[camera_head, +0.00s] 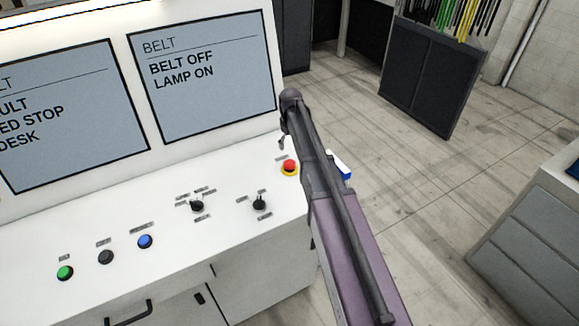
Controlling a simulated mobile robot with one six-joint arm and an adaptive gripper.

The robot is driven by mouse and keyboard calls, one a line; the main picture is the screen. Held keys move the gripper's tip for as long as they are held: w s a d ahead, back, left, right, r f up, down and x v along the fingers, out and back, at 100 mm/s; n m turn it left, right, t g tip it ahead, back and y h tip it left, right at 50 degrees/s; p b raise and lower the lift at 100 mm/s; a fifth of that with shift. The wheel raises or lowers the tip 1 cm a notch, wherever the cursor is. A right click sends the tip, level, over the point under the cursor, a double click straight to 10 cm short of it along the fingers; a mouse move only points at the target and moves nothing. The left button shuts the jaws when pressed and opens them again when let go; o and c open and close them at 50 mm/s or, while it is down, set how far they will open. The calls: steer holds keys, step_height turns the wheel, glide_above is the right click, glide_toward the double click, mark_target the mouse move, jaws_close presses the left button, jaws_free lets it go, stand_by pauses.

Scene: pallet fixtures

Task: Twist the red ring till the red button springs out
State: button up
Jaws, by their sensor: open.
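The red button (289,165) sits on a yellow collar at the right end of the white desk panel. It is small in this view, and I cannot make out a red ring apart from the button's cap, or tell whether it is pressed in or out. My arm comes up from the lower right and passes just right of the button. Of my gripper (283,143), only a small dark part shows at the arm's left edge, above the button in the picture. The rest is hidden behind the arm. I see nothing held.
Black selector knobs (259,202) (197,205) and blue (145,241), black (106,257) and green (65,272) buttons line the panel. The right screen (205,75) reads "BELT OFF, LAMP ON". A dark cabinet (430,70) stands beyond open floor.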

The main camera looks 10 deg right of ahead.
mark_target(290, 163)
steer(key=shift+f+b, duration=4.45)
steer(key=shift+f, duration=0.3)
